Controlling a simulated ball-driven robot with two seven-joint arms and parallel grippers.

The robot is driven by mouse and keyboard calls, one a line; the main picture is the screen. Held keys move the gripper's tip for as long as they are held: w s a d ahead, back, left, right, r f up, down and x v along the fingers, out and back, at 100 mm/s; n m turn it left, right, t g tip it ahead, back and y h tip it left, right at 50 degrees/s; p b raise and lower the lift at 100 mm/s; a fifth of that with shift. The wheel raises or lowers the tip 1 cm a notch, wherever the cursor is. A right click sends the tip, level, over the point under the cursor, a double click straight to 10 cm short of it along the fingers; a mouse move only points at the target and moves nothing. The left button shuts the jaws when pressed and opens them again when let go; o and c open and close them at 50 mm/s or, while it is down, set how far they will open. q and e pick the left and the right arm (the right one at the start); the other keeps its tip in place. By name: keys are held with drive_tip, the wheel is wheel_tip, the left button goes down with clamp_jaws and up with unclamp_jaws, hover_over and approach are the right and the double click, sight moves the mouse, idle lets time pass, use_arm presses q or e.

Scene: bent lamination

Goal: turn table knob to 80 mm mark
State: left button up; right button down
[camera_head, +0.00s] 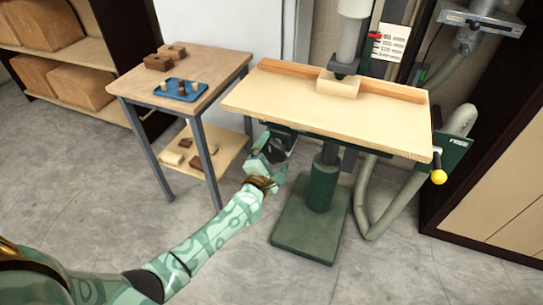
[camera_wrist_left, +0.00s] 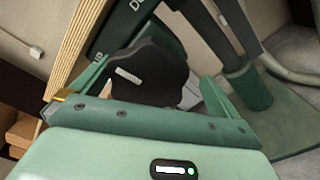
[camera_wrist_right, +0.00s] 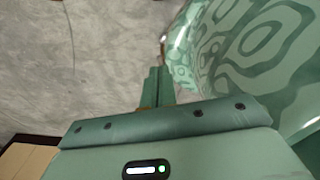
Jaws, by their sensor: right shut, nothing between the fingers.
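The drill press table (camera_head: 330,112) is a pale wooden board with a fence along its back. A black lobed knob (camera_wrist_left: 150,72) with a pale mark fills the middle of the left wrist view, and in the head view a dark patch of it (camera_head: 278,150) shows under the table's front left. My left gripper (camera_wrist_left: 155,85) is open, with one finger on each side of the knob; I cannot tell whether they touch it. My right gripper (camera_wrist_right: 158,85) is shut and empty over the bare floor. No millimetre scale is readable.
A green column and base (camera_head: 310,225) stand under the table. A yellow ball handle (camera_head: 438,177) sticks out at the table's right, near a grey hose (camera_head: 365,200). A small side table (camera_head: 185,65) with a blue tray (camera_head: 180,89) stands at the left. The front floor is clear.

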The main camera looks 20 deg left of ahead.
use_arm(q)
drive_tip(key=s+p, duration=0.2)
drive_tip(key=s, duration=1.4)
drive_tip(key=shift+s+d+p, duration=0.15)
drive_tip(key=shift+d+p, duration=0.1)
drive_tip(key=shift+p, duration=0.15)
